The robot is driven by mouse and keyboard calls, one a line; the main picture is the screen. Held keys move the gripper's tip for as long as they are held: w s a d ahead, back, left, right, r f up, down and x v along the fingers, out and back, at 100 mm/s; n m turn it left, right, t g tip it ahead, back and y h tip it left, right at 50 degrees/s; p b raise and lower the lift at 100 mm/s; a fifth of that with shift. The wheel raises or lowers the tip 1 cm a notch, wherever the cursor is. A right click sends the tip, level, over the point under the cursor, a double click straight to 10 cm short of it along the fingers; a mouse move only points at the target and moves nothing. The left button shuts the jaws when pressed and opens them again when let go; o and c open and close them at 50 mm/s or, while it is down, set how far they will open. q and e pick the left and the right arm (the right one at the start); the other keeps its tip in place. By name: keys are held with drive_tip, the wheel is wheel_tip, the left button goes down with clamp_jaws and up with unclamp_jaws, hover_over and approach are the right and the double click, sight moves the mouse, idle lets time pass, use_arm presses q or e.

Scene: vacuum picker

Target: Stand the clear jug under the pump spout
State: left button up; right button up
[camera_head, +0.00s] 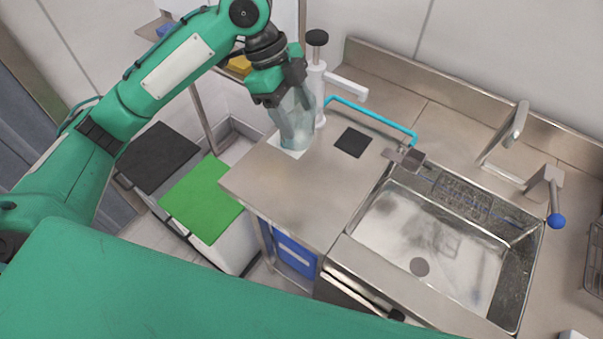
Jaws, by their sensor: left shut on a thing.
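The clear jug (296,129) is at the back left of the steel counter, over a white patch (290,148). My left gripper (283,92) is shut on its upper part from above and hides its top. I cannot tell whether its base touches the counter. The white pump (318,92) stands just behind and to the right of the jug, with a black knob (317,38) on top. Its spout (347,87) points right, away from the jug. A black square (353,142) lies on the counter in front of the spout, with nothing on it. My right gripper is not in view.
A blue tube or rail (372,116) runs behind the black square. A steel sink (430,245) with a grey fitting (405,157) at its corner lies to the right. The counter front is clear.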

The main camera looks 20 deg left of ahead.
use_arm(q)
wheel_tip(320, 180, down, 20)
drive_tip(key=shift+r+p, duration=0.25)
drive_tip(key=shift+p, duration=1)
drive_tip(key=o, duration=1)
